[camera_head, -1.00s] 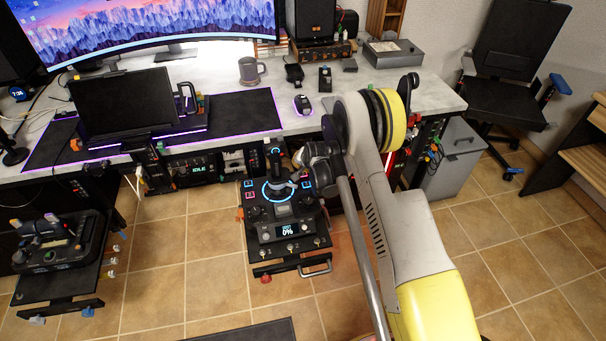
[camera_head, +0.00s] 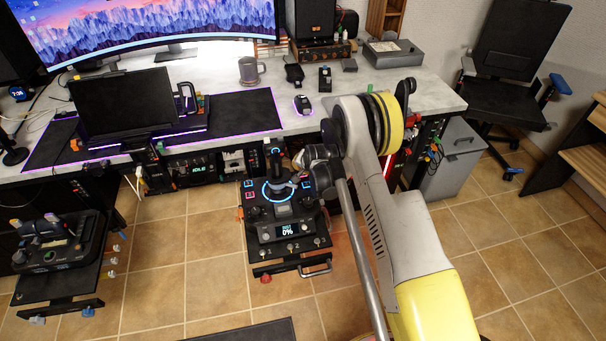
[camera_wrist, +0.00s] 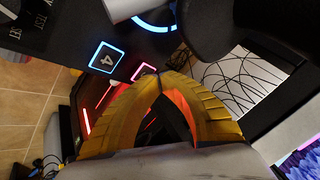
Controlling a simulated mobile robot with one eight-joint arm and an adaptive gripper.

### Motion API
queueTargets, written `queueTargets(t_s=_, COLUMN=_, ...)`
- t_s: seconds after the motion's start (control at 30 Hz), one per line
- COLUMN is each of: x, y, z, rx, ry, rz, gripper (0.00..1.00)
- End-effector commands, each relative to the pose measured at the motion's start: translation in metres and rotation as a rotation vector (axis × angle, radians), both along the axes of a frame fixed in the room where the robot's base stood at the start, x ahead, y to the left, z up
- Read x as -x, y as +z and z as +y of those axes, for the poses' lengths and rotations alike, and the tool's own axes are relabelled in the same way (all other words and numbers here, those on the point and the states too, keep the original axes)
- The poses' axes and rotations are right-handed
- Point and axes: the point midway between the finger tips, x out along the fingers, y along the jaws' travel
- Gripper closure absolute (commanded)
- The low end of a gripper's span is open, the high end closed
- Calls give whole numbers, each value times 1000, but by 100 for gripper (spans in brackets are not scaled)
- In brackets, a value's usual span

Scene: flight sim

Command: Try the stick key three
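The stick unit (camera_head: 285,228) is a dark panel in front of the desk, with a blue-lit ring around a dark stick (camera_head: 277,170). Blue and pink lit square keys sit beside the ring. In the wrist view a blue-lit key marked 4 (camera_wrist: 107,57) shows at upper left, and a pink-lit key (camera_wrist: 143,71) shows just beyond my fingers. The pink key is partly covered and its number is not readable. My gripper (camera_wrist: 168,80) has yellow fingers with the tips together and nothing seen between them. Its tips overlap the pink key's edge; I cannot tell whether they touch.
The dark stick and its housing fill the upper right of the wrist view, close to my fingers. A throttle-like unit (camera_head: 50,245) stands at left. Tiled floor between them is free.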

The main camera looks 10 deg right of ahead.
Motion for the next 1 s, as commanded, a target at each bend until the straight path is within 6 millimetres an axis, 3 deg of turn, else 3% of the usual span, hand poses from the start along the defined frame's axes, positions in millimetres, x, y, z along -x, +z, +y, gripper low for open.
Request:
queueTargets(t_s=0.53, x=0, y=-7, z=0, rx=0, ry=0, rz=0, gripper=100)
queueTargets(t_s=1.0, x=0, y=1, z=0, rx=0, ry=0, rz=0, gripper=100)
